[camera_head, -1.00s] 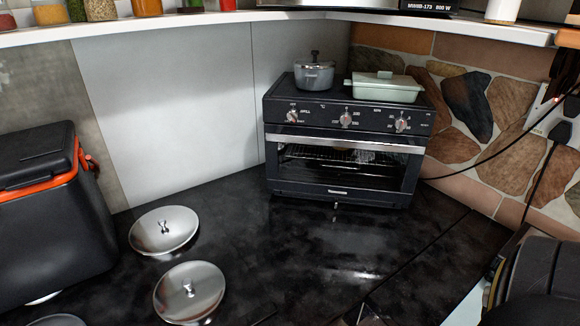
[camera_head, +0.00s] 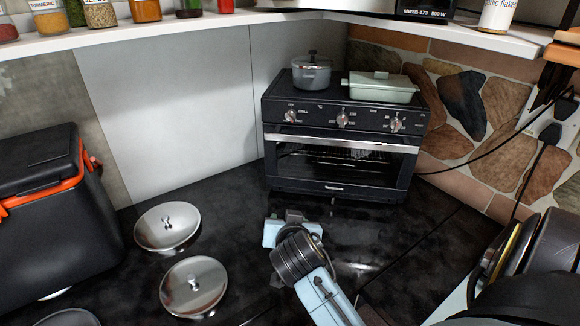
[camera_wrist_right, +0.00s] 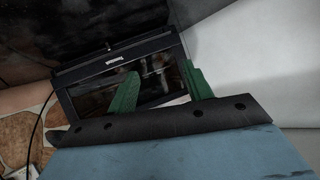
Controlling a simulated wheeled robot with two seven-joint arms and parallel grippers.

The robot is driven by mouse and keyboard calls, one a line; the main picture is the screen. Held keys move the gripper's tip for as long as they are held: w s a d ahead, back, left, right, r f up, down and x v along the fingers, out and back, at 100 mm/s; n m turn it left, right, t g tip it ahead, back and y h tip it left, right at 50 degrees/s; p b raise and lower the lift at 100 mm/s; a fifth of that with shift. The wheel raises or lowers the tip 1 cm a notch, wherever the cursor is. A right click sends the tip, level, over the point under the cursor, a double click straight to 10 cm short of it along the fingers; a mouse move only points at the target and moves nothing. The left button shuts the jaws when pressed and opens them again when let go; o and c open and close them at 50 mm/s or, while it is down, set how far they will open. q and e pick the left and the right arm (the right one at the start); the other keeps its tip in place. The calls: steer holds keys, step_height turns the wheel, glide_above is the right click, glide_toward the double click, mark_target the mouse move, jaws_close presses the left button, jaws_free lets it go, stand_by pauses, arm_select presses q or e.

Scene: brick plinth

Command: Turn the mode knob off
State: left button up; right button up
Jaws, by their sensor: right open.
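The black toaster oven (camera_head: 340,160) stands on the dark counter in the back corner. Its top front panel has three silver knobs: a left knob (camera_head: 291,116), a middle knob (camera_head: 343,120) and a right knob (camera_head: 396,125). The small lettering is too blurred to tell which is the mode knob. My right gripper (camera_head: 284,217) is over the counter in front of the oven, below and apart from the knobs. In the right wrist view its green fingers (camera_wrist_right: 160,86) are spread and empty, with the oven (camera_wrist_right: 78,68) beyond them. My left gripper is out of view.
A grey pot (camera_head: 312,74) and a pale green lidded dish (camera_head: 380,88) sit on the oven. Metal lids (camera_head: 190,284) lie on the counter at left, beside a black cooler with orange trim (camera_head: 45,205). A black cable (camera_head: 475,160) runs right. A spice shelf (camera_head: 130,40) overhangs behind.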

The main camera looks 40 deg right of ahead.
mark_target(290, 119)
steer(key=w+d+r+m+t+h, duration=0.1)
steer(key=w+d+r+m+h, duration=0.25)
steer(key=r, duration=0.35)
steer(key=w+d+r+m+t+h, duration=0.2)
steer(key=w+r+m, duration=0.25)
steer(key=r, duration=0.35)
steer(key=p+x, duration=0.1)
steer(key=x, duration=0.5)
steer(key=p+x, duration=0.2)
steer(key=x, duration=0.5)
steer(key=shift+s+d+f, duration=0.1)
steer(key=shift+d+f, duration=0.1)
steer(key=shift+d, duration=0.05)
steer(key=c, duration=0.9)
